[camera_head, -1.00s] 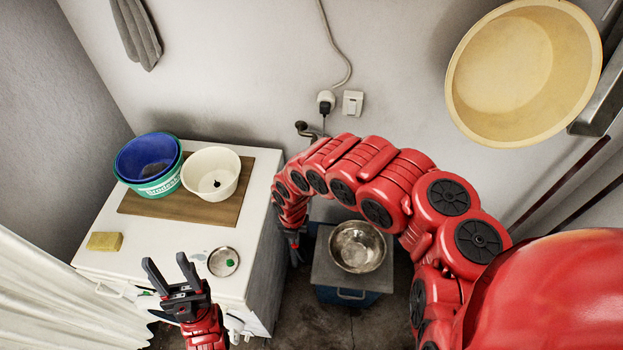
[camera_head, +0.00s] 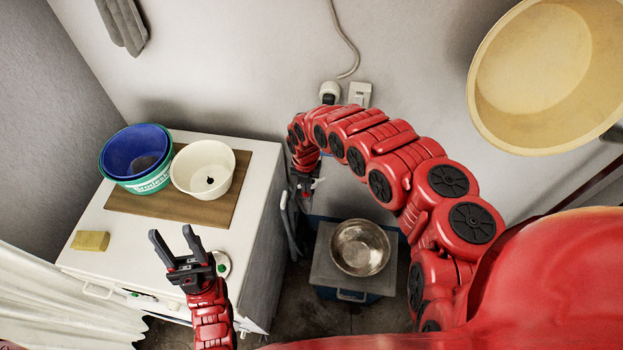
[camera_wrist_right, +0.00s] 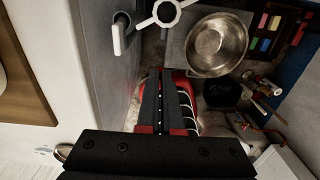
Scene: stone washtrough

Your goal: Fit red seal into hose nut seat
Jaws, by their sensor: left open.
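I cannot make out the red seal or the hose nut in any view. My left gripper (camera_head: 172,232) is open, its two dark fingers spread and apparently empty, over the front of the white cabinet top. It partly covers a small round dish (camera_head: 224,266) holding something green. My right gripper (camera_head: 300,215) hangs beside the cabinet's right side, left of the metal bowl, and is small and dark in the head view. In the right wrist view its two dark fingers (camera_wrist_right: 160,72) lie close together, and I cannot tell whether anything is between them.
A white cabinet (camera_head: 150,235) carries a wooden board (camera_head: 180,208), blue and green basins (camera_head: 135,155), a cream bowl (camera_head: 203,168) and a yellow sponge (camera_head: 90,241). A metal bowl (camera_head: 360,247) sits right of my right gripper. A white spoked piece (camera_wrist_right: 167,12) shows in the wrist view.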

